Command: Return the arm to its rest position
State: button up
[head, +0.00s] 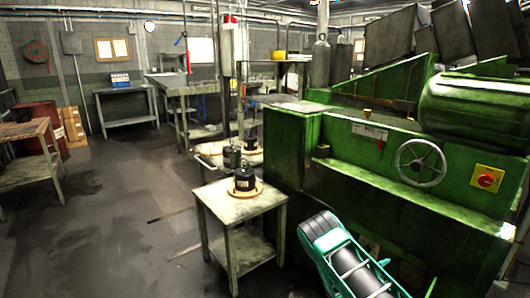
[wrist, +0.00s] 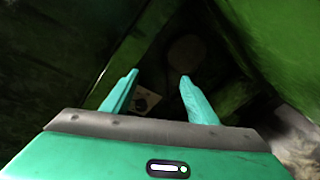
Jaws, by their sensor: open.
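My gripper (wrist: 160,76) shows in the wrist view with its two teal fingers apart. Nothing is held between them. Beyond the fingers are dark surfaces and green panels, with a small pale plate behind the left finger. My teal arm (head: 350,262) shows at the bottom of the head view, in front of the green machine (head: 390,190). The fingers cannot be made out in the head view.
A small table (head: 215,203) left of my arm bears a black canister (head: 245,181) on a round base. Other black canisters stand behind it. The machine has a handwheel (head: 421,163) and a red button (head: 487,180). Open floor (head: 110,220) lies to the left.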

jog(key=s+d+r+m+g, duration=0.3)
jog(key=r+m, duration=0.1)
jog(key=r, duration=0.3)
jog(key=s+d+r+m+g, duration=0.2)
jog(key=s+d+r+m, duration=0.15)
jog(key=r, duration=0.35)
jog(key=s+r+m+g+y, duration=0.35)
jog(key=s+r+m, duration=0.35)
jog(key=s+r, duration=0.4)
jog(key=s+a+r+m+y, duration=0.2)
jog(key=s+a+r, duration=0.3)
jog(key=s, duration=0.6)
jog(key=s+a+r+m+y, duration=0.2)
jog(key=s+a+r, duration=0.3)
jog(key=s, duration=0.5)
jog(key=s+a+r+m+y, duration=0.2)
jog(key=s+a+r, duration=0.4)
jog(key=s, duration=0.5)
jog(key=shift+s+a+g+y, duration=0.35)
jog(key=shift+a+y, duration=0.3)
jog(key=shift+y, duration=0.2)
jog(key=c, duration=0.5)
jog(key=shift+w+a, duration=0.1)
jog(key=shift+c, duration=0.3)
